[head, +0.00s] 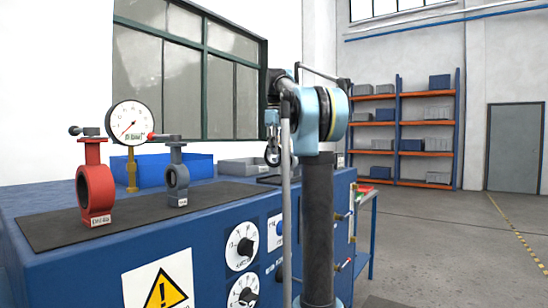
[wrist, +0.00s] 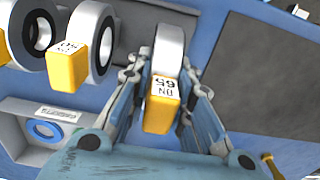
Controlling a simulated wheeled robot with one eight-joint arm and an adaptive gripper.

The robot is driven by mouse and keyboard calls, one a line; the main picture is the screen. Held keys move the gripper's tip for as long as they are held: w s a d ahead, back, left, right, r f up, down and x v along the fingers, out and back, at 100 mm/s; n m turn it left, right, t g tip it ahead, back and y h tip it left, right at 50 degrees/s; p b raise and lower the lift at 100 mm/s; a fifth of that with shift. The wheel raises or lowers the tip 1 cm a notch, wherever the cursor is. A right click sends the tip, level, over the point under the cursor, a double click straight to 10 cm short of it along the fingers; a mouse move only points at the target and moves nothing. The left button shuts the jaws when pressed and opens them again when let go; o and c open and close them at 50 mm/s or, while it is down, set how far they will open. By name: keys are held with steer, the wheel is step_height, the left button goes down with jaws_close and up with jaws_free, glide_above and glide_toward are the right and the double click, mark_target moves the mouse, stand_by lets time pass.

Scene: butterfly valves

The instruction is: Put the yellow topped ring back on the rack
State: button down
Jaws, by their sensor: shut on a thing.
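My gripper (wrist: 164,80) is shut on a pale metal ring with a yellow top (wrist: 161,115) labelled DN 65. In the wrist view its fingers lie on both sides of the ring, and the ring's silver body (wrist: 170,44) reaches up beyond them. A dark grey piece (wrist: 131,32), which looks like the rack, lies behind and left of the held ring. I cannot tell whether the held ring touches it. A similar yellow-topped ring (wrist: 104,60) stands at its left. The ring and rack cannot be made out in the head view.
Another yellow-topped ring (wrist: 43,32) stands far left. Below is a grey box (wrist: 25,112) holding a blue ring (wrist: 45,131). A dark mat (wrist: 265,75) lies right. On the blue bench stand a red valve (head: 95,190), a grey valve (head: 177,180) and a gauge (head: 131,123).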

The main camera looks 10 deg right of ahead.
steer(key=shift+f, duration=1.2)
steer(key=c, duration=1.4)
jaws_free()
steer(key=shift+r, duration=0.1)
step_height(320, 180, up, 12)
steer(key=shift+f, duration=0.1)
